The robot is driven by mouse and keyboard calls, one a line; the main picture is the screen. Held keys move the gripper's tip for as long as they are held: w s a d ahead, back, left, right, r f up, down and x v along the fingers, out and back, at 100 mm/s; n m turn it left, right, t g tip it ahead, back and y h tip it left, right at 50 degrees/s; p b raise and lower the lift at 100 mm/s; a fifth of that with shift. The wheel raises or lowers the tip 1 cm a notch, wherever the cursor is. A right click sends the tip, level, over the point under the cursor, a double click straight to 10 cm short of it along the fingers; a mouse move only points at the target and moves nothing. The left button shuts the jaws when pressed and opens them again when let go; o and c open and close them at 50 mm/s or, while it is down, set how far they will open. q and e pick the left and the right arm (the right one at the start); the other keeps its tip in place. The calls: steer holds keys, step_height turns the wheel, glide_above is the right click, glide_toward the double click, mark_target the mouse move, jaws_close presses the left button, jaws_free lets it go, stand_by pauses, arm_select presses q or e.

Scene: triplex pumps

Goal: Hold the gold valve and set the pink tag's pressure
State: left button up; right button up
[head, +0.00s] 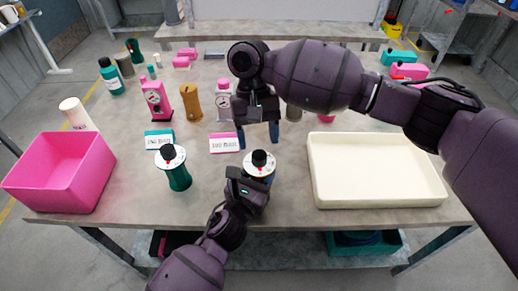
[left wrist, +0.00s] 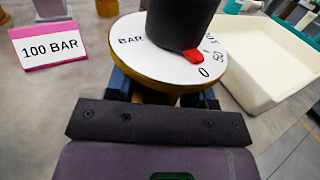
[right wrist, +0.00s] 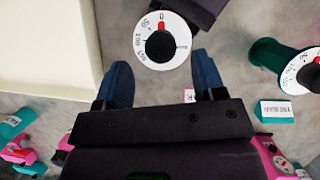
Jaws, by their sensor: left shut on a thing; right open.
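The gold valve (left wrist: 126,62) has a gold-rimmed white dial and a black knob (left wrist: 180,22). Its dial also shows in the head view (head: 270,170), near the table's front edge. The red pointer (right wrist: 161,26) is at 0 in the right wrist view. My left gripper (head: 250,181) is shut on the valve's body below the dial. My right gripper (head: 258,138) is open and empty, its fingers pointing down just behind the valve. The pink tag (left wrist: 50,45) reads 100 BAR and stands left of the valve; it also shows in the head view (head: 224,144).
A green valve (head: 178,177) stands to the left, with a teal tag (head: 158,139) behind it. A pink bin (head: 62,176) is at far left and a cream tray (head: 375,198) at right. Pink pumps (head: 156,100) and bottles (head: 110,78) stand farther back.

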mark_target(259, 154)
steer(key=shift+x, duration=1.8)
steer(key=c, duration=0.9)
